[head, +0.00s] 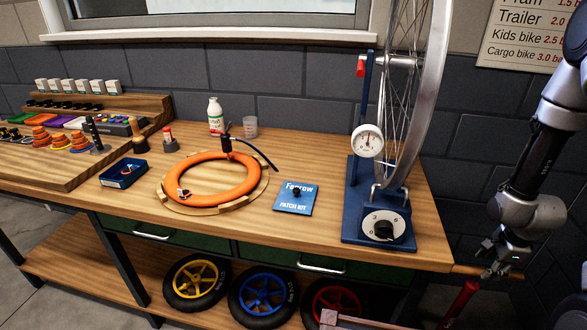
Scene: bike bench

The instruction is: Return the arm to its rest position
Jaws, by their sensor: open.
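My arm comes down along the right edge of the head view. My gripper (492,271) hangs at its lower end, just beyond the bench's right front corner.
The wooden bench (330,235) carries an orange tube (212,180) on a wooden ring, a blue patch kit (294,200), a blue tray (123,175), a white bottle (215,115) and a truing stand (378,205) with a wheel. Small wheels (263,294) stand on the lower shelf.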

